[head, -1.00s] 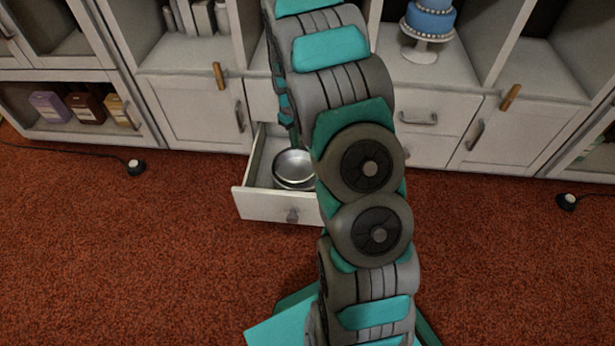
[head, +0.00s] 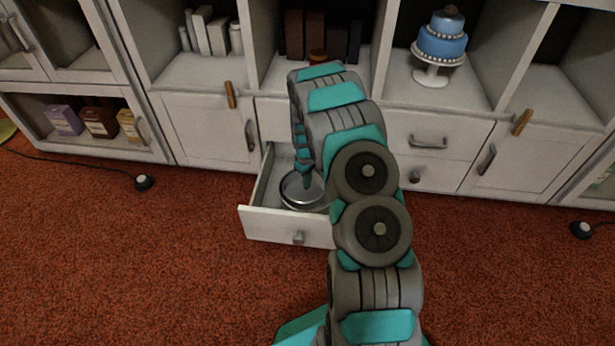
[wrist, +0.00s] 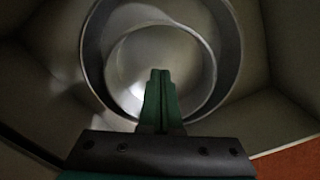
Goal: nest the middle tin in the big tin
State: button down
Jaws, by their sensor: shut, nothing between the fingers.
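In the wrist view, a big round metal tin (wrist: 232,50) stands in the drawer. A smaller round tin, taken as the middle tin (wrist: 209,80), shows inside its rim, roughly centred; I cannot tell whether it sits fully on the bottom. My gripper (wrist: 160,73) is shut and empty, its fingertips over the smaller tin's opening. In the head view, the big tin (head: 288,201) shows in the open drawer, partly hidden by my arm, with my gripper (head: 306,184) pointing down at it.
The open drawer (head: 285,225) has walls close around the tins. The cabinet (head: 205,130) rises behind, with a blue cake on a stand (head: 432,75) on a shelf to the right. Red carpet in front is clear.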

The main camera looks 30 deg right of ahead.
aim_at(321, 200)
notch_tip(321, 200, down, 4)
jog(key=shift+s, duration=0.1)
jog(key=s, duration=0.1)
jog(key=s+d, duration=0.1)
jog(key=shift+s+r, duration=0.2)
jog(key=shift+s, duration=0.2)
jog(key=shift+s+d, duration=0.15)
jog(key=shift+s, duration=0.25)
jog(key=shift+s+d, duration=0.25)
jog(key=shift+s, duration=0.4)
jog(key=shift+s+d, duration=0.2)
jog(key=shift+s, duration=0.45)
jog(key=shift+w, duration=0.1)
